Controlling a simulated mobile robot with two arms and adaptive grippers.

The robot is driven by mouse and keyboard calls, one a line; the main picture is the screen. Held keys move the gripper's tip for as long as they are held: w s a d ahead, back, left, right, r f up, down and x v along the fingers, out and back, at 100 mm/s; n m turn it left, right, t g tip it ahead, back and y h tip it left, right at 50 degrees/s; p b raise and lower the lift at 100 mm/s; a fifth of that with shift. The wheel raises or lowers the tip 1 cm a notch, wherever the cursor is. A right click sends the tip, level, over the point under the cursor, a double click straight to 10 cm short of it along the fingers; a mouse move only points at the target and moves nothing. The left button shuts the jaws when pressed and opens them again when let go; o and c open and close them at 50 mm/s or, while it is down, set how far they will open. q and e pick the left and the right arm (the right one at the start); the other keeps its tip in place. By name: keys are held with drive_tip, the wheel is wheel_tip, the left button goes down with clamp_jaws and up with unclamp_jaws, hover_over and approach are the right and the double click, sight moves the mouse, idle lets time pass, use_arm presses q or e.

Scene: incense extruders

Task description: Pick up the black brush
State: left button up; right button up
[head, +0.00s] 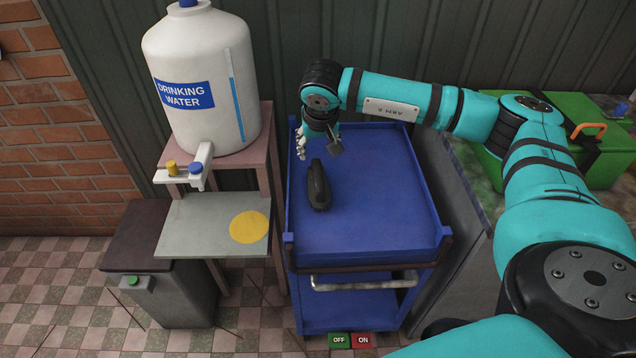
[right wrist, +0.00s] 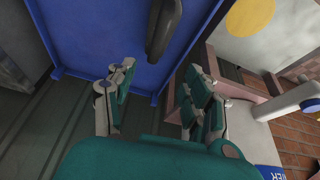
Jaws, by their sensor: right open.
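The black brush (head: 318,186) lies on the blue top of the cart (head: 390,215), left of its middle. My right gripper (head: 301,149) is above the far left part of the cart top, behind the brush in the head view and apart from it. In the right wrist view, the gripper (right wrist: 155,92) is open and empty. The brush (right wrist: 164,28) shows there beyond the fingertips, partly cut off by the top edge. My left gripper is not in view.
A white drinking water tank (head: 205,80) with taps stands on a wooden stand (head: 268,135) left of the cart. The cart has a raised blue rim and a front handle (head: 365,282). A green box (head: 600,160) stands at the right. The cart top right of the brush is clear.

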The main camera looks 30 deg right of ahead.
sight(318, 172)
drive_tip(key=p+x, duration=0.1)
drive_tip(key=x, duration=0.9)
drive_tip(key=shift+a, duration=0.15)
drive_tip(key=x, duration=0.1)
drive_tip(key=p+x, duration=0.1)
drive_tip(key=x, duration=0.3)
drive_tip(key=shift+s+d+f, duration=0.2)
drive_tip(key=shift+s+d, duration=0.05)
drive_tip(key=shift+s, duration=0.05)
clamp_jaws()
drive_tip(key=shift+r, duration=0.1)
